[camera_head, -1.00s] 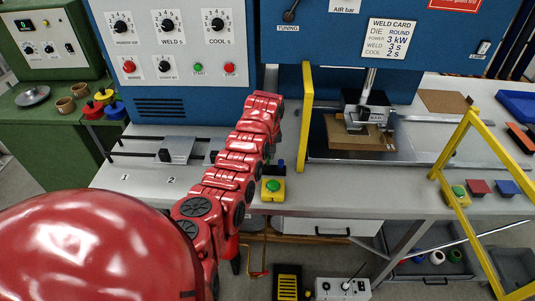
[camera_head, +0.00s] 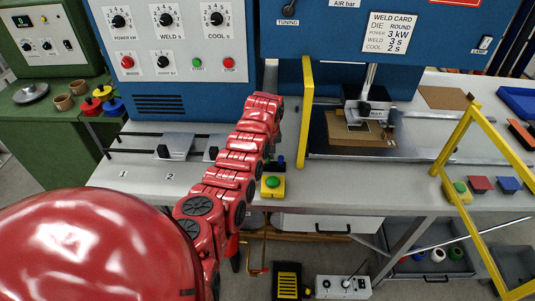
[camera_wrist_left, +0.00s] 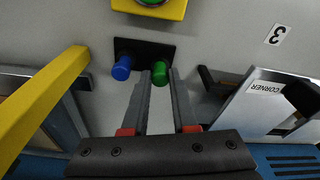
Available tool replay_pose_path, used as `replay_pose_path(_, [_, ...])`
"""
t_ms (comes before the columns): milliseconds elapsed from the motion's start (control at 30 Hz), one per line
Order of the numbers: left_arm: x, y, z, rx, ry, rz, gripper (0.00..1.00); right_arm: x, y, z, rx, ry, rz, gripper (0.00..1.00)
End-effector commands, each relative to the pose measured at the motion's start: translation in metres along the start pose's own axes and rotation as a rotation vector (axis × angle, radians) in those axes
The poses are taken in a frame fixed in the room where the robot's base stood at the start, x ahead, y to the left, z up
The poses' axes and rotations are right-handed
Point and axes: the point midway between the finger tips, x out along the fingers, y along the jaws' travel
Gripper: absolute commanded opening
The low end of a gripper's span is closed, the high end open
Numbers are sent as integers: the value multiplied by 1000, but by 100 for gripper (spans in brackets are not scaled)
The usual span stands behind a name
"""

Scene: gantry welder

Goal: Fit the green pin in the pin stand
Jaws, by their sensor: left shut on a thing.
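The pin stand (camera_wrist_left: 146,48) is a small black block on the grey bench, in the upper middle of the left wrist view. A blue pin (camera_wrist_left: 121,68) stands at its left side. The green pin (camera_wrist_left: 162,70) is at its right side, between the fingertips of my left gripper (camera_wrist_left: 160,76), which is shut on it. The pin's lower end meets the stand in the picture, but I cannot tell how deep it sits. In the head view my red arm hides the gripper and most of the stand; the blue pin (camera_head: 281,159) shows beside the arm.
A yellow box with a green button (camera_head: 272,186) is close in front of the stand. A yellow guard post (camera_head: 306,110) rises to the right. Metal fixtures (camera_head: 176,145) on black rails lie left. The welder's clamp (camera_head: 366,108) is over a brown sheet.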

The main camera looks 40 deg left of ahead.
Motion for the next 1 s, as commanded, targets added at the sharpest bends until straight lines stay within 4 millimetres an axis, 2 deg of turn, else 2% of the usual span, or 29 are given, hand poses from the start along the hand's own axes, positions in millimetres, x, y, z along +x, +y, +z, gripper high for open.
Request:
replay_pose_path(33, [2,0,0,0,0,0,0,-2,0,0,0,0,0,45])
replay_pose_path(67, [2,0,0,0,0,0,30,-1,0,0,0,0,0,45])
replay_pose_path(233, [1,0,0,0,0,0,61,-1,0,0,0,0,0,45])
replay_pose_path(667, [-3,0,0,0,-1,-1,62,-4,0,1,0,0,0,45])
replay_pose_path(867, [-27,0,0,-2,5,3,62,-14,-1,2,0,0,0,45])
replay_pose_path(1000, [-62,0,-1,-1,6,3,62,-26,-1,4,0,0,0,45])
